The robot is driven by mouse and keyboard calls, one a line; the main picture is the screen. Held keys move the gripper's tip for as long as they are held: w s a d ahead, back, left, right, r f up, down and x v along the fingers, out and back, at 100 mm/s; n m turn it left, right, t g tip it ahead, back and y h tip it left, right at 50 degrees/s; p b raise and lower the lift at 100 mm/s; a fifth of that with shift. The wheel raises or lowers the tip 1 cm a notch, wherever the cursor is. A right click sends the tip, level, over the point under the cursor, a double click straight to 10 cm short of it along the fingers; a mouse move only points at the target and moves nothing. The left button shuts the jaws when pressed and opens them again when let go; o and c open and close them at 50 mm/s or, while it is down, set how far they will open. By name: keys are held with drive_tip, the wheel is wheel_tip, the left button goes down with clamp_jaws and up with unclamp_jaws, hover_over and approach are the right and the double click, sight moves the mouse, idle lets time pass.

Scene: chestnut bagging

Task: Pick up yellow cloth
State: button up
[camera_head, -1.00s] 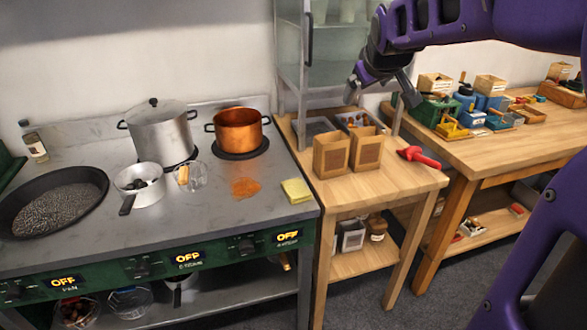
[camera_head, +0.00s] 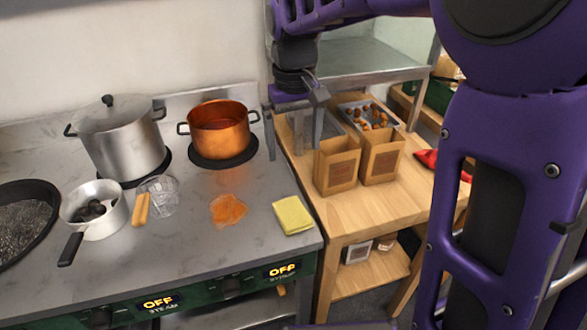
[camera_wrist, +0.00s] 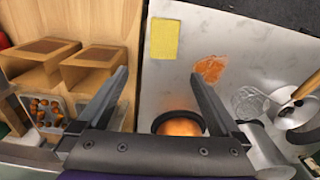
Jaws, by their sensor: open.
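The yellow cloth (camera_head: 293,215) lies flat and folded on the steel stove top, near its right front corner. It also shows in the wrist view (camera_wrist: 164,39), at top centre, beyond my fingertips and between their lines. My gripper (camera_head: 293,125) is open and empty. It hangs above the back right of the stove, behind and above the cloth and apart from it. In the wrist view my gripper's two fingers (camera_wrist: 158,74) stand wide apart with nothing between them.
A copper pot (camera_head: 221,130) stands left of my gripper. An orange spill (camera_head: 228,210) lies left of the cloth. Two paper bags (camera_head: 338,165) and a tray of chestnuts (camera_head: 370,115) stand on the wooden table (camera_head: 345,212) to the right.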

drive_tip(key=f, duration=0.1)
drive_tip(key=b, duration=0.2)
hover_over(292, 211)
drive_tip(key=f, duration=1.1)
drive_tip(key=shift+w+f, duration=0.15)
drive_tip(key=shift+w, duration=0.1)
drive_tip(key=f, duration=0.1)
drive_tip(key=f+b, duration=0.1)
drive_tip(key=f, duration=0.3)
drive_tip(key=shift+s+f, duration=0.15)
drive_tip(key=shift+s, duration=0.1)
drive_tip(key=c, duration=1.1)
